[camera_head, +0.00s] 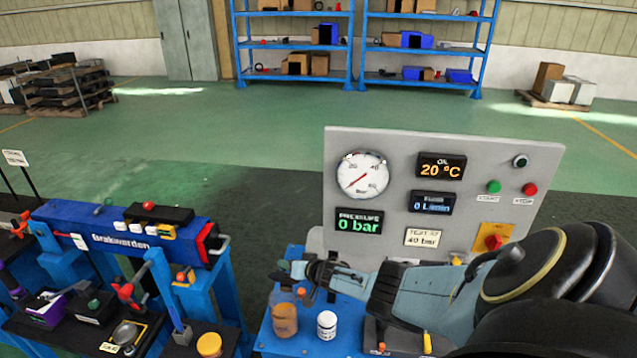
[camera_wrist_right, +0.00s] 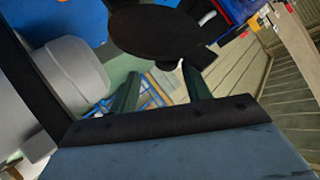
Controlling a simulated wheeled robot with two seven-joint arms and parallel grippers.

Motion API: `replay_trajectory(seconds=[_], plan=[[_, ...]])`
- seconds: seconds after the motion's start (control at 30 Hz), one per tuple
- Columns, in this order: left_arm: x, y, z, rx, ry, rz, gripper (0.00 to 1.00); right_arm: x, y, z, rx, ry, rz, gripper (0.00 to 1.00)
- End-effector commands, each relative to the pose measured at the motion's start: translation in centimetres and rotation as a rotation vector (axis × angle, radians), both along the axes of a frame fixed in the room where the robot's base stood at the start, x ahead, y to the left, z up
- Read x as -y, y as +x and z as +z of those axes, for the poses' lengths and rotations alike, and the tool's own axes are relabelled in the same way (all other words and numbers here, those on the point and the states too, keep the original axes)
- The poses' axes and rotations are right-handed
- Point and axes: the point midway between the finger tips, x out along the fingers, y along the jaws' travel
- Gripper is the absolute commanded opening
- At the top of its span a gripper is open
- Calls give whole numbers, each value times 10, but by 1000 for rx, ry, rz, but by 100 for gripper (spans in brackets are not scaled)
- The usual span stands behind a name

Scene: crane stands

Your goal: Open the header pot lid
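In the right wrist view, a dark round disc (camera_wrist_right: 155,33), which looks like the pot lid, is just beyond my right gripper (camera_wrist_right: 160,82). The disc has a small tab at its lower edge, near the fingertips. The two fingers stand apart with nothing seen held between them. In the head view, my right gripper (camera_head: 292,278) reaches in from the right over the blue stand, in front of the panel. The header pot is not clear in the head view; my gripper and arm may hide it. My left gripper is not in view.
A grey instrument panel (camera_head: 460,165) with gauge and displays stands behind my right arm. An orange-brown jar (camera_head: 284,320) and a white jar (camera_head: 327,325) stand on the blue stand (camera_head: 275,345). A blue bench (camera_head: 120,232) with tools is at left. A grey rounded body (camera_wrist_right: 75,75) is left of my fingers.

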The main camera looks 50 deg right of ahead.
Motion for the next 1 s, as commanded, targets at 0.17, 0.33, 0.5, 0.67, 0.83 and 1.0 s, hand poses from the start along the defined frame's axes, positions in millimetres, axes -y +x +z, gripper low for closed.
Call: replay_trajectory(seconds=[0.17, 0.33, 0.5, 0.67, 0.83, 1.0], plan=[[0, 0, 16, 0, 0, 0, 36, 3, -10, 9, -4, -2, -1, 47], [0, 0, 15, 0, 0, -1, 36, 6, -16, 11, 2, -4, -2, 47], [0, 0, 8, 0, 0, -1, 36, 9, -23, 15, 4, -5, -5, 47], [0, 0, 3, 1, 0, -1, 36, 7, -29, 22, 3, -4, 0, 47], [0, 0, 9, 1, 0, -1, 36, 5, -38, 32, -1, 1, 0, 47], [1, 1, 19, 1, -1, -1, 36, 6, -47, 41, -1, 1, 0, 47]])
